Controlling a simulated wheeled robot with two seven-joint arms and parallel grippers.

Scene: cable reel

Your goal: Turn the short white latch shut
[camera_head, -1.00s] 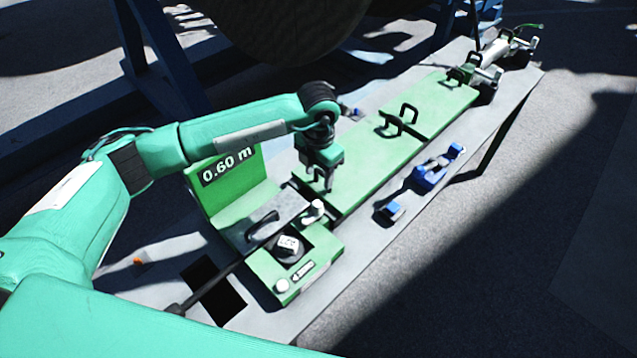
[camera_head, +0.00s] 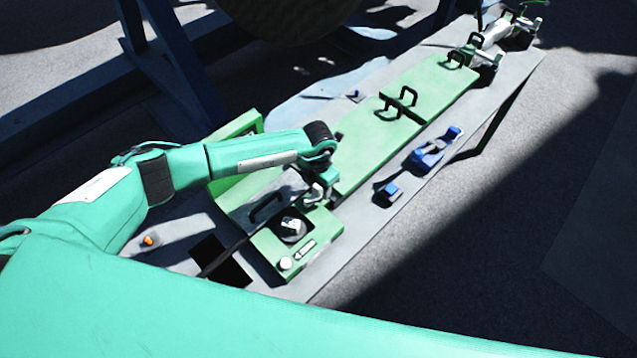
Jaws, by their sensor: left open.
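A green fixture block (camera_head: 322,236) lies at the near end of the table. It bears a black round dial with a short white piece (camera_head: 291,226) on top, which looks like the short white latch. A white post (camera_head: 286,263) stands at its near corner. My left gripper (camera_head: 317,191) is over the far corner of the block, beyond the dial and apart from the white piece. It is open, its fingers small and partly hidden by the wrist. A second white post seen there earlier is hard to tell from the gripper. My right gripper is out of view.
A long green board with black handles (camera_head: 400,102) runs toward the back. Blue clamps (camera_head: 428,158) lie to its right. A black handle (camera_head: 267,205) stands left of the dial. A green upright panel (camera_head: 235,128) is behind my arm.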

